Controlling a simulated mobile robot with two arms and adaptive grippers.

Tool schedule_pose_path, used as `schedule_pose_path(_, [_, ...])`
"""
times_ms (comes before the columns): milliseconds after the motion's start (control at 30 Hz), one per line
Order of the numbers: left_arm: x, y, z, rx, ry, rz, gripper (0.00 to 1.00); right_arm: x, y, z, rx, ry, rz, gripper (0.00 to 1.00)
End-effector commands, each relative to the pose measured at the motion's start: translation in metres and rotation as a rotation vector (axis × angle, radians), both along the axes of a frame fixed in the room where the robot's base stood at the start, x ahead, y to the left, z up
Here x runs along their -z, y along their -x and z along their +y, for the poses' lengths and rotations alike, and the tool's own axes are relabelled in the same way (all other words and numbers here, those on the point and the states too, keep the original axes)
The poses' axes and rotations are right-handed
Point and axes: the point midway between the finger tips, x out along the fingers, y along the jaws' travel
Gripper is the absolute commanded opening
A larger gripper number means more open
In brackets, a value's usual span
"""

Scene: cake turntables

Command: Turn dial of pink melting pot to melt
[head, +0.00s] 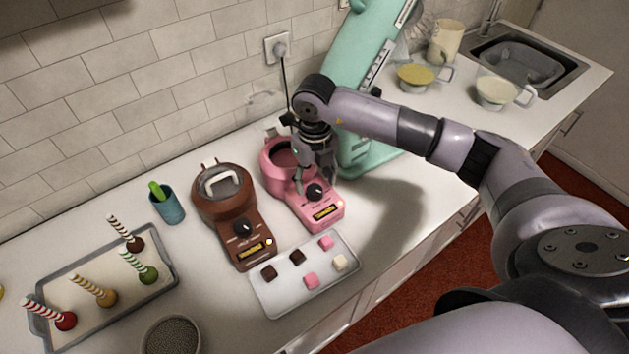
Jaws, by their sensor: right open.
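The pink melting pot (279,183) stands on the white counter, right of a brown melting pot (222,195). Its black dial (315,192) sits on the front panel, above a small yellow label. My right gripper (316,182) is over the pink pot's front, pointing down, with its fingers close around or just above the dial. It is open. I cannot tell whether the fingers touch the dial. Part of the pot's bowl is hidden behind the gripper. My left gripper is not in view.
A white tray (280,296) with several small pink, dark and white candies lies in front of the pots. A mint-green mixer (362,150) stands close to the right of the gripper. A tray with cake pops (101,250) and a blue cup (167,206) are at left.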

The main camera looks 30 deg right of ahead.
Motion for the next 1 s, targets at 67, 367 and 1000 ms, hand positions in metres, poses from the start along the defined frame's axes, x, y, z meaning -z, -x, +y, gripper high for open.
schedule_pose_path(67, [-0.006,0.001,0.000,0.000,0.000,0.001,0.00,0.011,0.001,0.000,0.002,0.000,0.003,0.55])
schedule_pose_path(367, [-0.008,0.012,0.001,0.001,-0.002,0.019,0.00,0.031,0.000,0.000,-0.001,0.000,0.000,0.55])
schedule_pose_path(1000, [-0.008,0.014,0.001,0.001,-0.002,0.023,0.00,0.031,0.000,0.000,0.000,0.000,0.000,0.26])
